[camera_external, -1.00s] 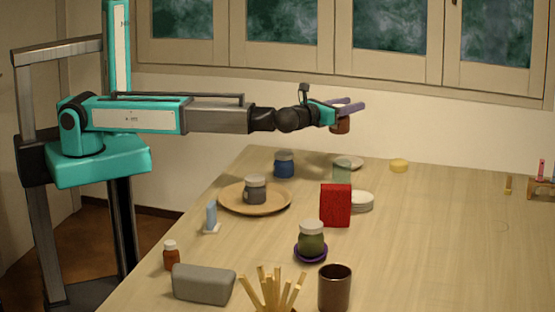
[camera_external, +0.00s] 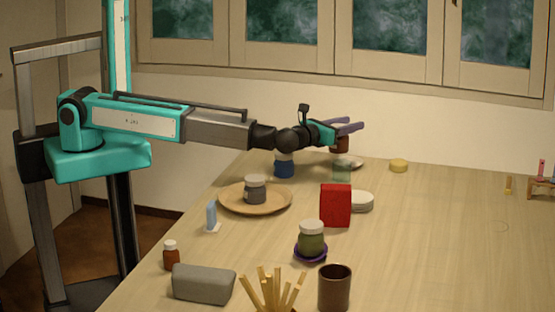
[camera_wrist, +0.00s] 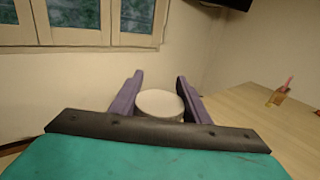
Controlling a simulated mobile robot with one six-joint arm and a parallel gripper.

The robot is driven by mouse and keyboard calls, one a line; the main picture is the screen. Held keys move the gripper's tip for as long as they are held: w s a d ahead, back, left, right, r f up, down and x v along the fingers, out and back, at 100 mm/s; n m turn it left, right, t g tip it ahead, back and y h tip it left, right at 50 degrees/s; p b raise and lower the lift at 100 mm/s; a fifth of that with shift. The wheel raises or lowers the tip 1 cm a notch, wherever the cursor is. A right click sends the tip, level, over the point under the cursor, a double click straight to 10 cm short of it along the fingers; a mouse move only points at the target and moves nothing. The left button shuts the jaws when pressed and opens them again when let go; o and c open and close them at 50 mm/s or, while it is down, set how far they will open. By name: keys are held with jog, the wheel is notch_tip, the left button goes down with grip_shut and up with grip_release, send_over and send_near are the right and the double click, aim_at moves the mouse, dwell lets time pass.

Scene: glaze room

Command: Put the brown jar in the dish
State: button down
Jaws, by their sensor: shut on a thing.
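The brown jar (camera_external: 339,146) is between the fingers of my gripper (camera_external: 362,124), which is shut on it. Its dark brown body hangs just below the fingers in the external view. In the wrist view its pale round lid (camera_wrist: 160,102) shows between the two purple fingers of my gripper (camera_wrist: 160,77). A small pale dish (camera_external: 355,163) lies at the far side of the table, just below the jar in the picture. The jar and fingers are close above it; I cannot tell the exact gap. Part of the dish is hidden behind a greenish clear glass.
The greenish glass (camera_external: 342,174) stands in front of the dish. A blue jar (camera_external: 284,168) is to its left, a yellow round thing (camera_external: 398,166) to its right. A red box (camera_external: 335,205) and a white stack (camera_external: 362,201) are nearer. The table's right side is mostly clear.

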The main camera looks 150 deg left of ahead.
aim_at(344, 137)
jog(key=shift+f, duration=0.1)
jog(key=shift+f+p, duration=0.6)
jog(key=shift+f, duration=1.15)
jog(key=shift+f, duration=0.15)
jog(key=c, duration=1)
grip_release()
jog(key=shift+r, duration=0.2)
jog(key=shift+d+f, duration=0.1)
jog(key=shift+d, duration=0.15)
jog(key=w+d+b, duration=0.1)
jog(key=d+b, duration=0.2)
jog(key=d, duration=0.4)
